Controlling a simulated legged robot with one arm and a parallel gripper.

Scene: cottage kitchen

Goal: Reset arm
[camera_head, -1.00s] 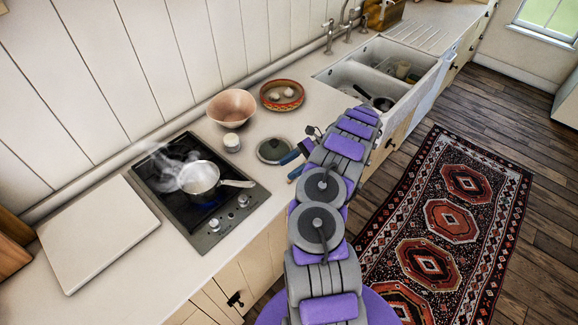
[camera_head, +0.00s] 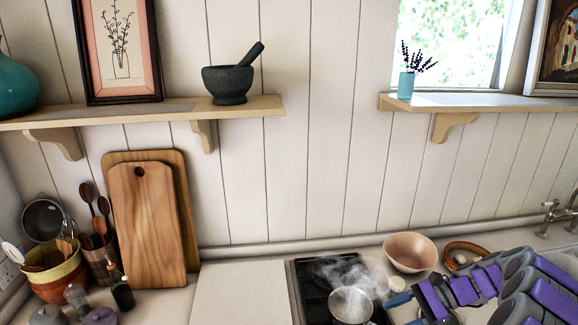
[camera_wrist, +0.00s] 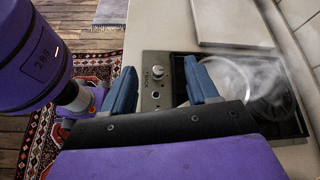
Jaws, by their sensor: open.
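My gripper (camera_head: 400,299) is at the lower right of the head view, just right of the hob (camera_head: 306,290). In the wrist view my gripper (camera_wrist: 162,82) has its two blue fingers spread apart, with nothing between them; the hob's control knobs show beyond the gap. My purple and grey arm reaches in from the right edge of the head view. A steaming pot (camera_head: 350,304) stands on the hob. In the wrist view steam blurs the pot (camera_wrist: 262,88) beside the right finger.
A pink bowl (camera_head: 410,252) and an orange dish (camera_head: 462,250) stand behind my arm. A pale board (camera_head: 238,290) lies left of the hob. Wooden cutting boards (camera_head: 150,225) lean on the wall; a utensil pot (camera_head: 57,276) stands left. A shelf (camera_head: 150,113) is above.

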